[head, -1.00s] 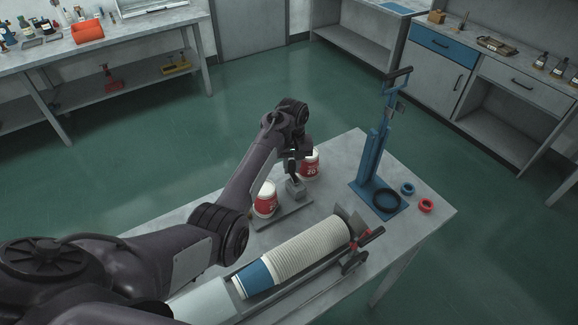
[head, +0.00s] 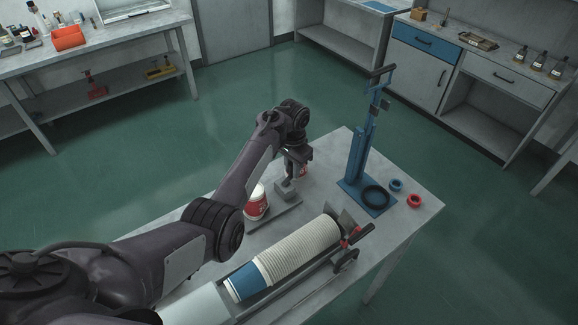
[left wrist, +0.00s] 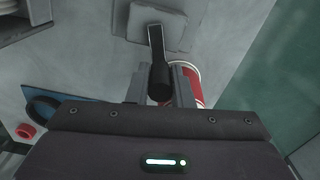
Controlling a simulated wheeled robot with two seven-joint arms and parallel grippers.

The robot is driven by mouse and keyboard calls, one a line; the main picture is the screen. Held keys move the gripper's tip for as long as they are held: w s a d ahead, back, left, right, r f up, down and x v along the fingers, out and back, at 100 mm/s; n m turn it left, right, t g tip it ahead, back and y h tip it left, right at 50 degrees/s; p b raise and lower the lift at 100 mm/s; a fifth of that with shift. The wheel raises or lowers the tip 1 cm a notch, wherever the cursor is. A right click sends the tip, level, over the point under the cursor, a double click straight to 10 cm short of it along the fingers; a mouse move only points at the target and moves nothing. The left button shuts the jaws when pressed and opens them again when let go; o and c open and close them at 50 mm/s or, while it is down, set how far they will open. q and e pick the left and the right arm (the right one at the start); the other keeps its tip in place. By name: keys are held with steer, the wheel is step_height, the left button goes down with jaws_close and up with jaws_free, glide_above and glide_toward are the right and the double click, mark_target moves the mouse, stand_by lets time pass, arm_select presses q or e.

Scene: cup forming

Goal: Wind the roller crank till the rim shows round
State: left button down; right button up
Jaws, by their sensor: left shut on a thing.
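The roller unit shows in the head view as a small grey block (head: 287,189) on a base plate on the table. Its black crank handle (left wrist: 158,50) rises from a square grey plate in the left wrist view. My left gripper (left wrist: 160,88) is shut on the crank's knob end; it shows in the head view (head: 296,172) just above the block. A red and white paper cup (head: 257,203) stands left of the block. The state of the rims is too small to tell. My right gripper is out of view.
A long stack of ribbed white cups with a blue one (head: 248,282) lies in a trough at the front. A blue upright press (head: 360,155) stands at the right, with a blue ring (head: 396,185) and a red ring (head: 414,201) beside it.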

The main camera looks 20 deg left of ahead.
arm_select(q)
steer(key=m, duration=0.1)
steer(key=d+m, duration=0.1)
steer(key=m, duration=0.2)
steer(key=shift+s+d+m, duration=0.25)
steer(key=shift+s+m, duration=0.05)
steer(key=shift+m, duration=0.1)
steer(key=m, duration=0.2)
steer(key=s+d+m, duration=0.1)
steer(key=m, duration=0.2)
steer(key=shift+s+d, duration=0.2)
steer(key=m, duration=0.2)
steer(key=s+m, duration=0.1)
steer(key=m, duration=0.1)
steer(key=s+m, duration=0.1)
steer(key=shift+d+m, duration=0.25)
steer(key=shift+m, duration=0.15)
steer(key=shift+s+a+m, duration=0.1)
steer(key=shift+s+m, duration=0.3)
steer(key=shift+m, duration=0.85)
steer(key=shift+s+a+m, duration=0.1)
steer(key=shift+s+m, duration=0.3)
steer(key=shift+m, duration=0.85)
steer(key=c, duration=1.3)
jaws_free()
